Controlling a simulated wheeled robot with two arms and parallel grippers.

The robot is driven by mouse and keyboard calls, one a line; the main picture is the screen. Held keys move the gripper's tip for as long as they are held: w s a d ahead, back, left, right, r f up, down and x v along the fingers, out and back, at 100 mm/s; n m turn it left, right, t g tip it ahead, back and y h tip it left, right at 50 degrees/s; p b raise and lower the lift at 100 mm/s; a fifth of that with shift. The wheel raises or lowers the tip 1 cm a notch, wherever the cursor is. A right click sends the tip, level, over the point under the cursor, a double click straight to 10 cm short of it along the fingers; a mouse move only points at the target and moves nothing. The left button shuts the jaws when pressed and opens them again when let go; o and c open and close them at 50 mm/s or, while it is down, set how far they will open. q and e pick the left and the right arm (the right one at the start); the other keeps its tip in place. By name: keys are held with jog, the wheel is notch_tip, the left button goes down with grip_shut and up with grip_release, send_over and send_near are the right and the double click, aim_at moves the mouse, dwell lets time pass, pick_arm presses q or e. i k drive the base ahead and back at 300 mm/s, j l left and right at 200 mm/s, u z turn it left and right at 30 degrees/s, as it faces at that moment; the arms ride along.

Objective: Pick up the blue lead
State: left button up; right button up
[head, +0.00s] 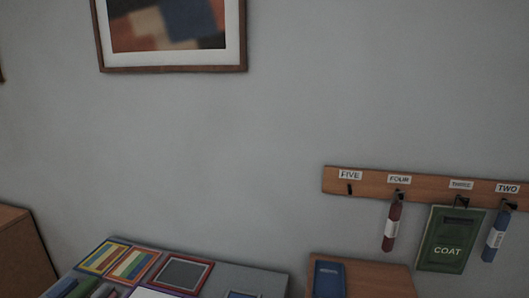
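A blue rolled item (497,232) with a pale label hangs from the hook under the sign "TWO" on a wooden hook rail (430,190) at the right of the head view. It looks like the blue lead, but its label is too small to read. It hangs slightly tilted, just right of a green piece marked "COAT" (447,262) under the third sign. A dark red rolled item (393,218) hangs under "FOUR". The hook under "FIVE" is bare. Neither of my grippers is in view.
Below the rail stands a wooden surface (378,280) with a blue flat object (329,279) on it. A grey table (255,278) at the bottom holds colourful framed cards (133,267). A brown wooden piece (20,255) is at the left. A framed picture (172,70) hangs above.

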aim_at(495, 237)
jog(key=z, duration=1.45)
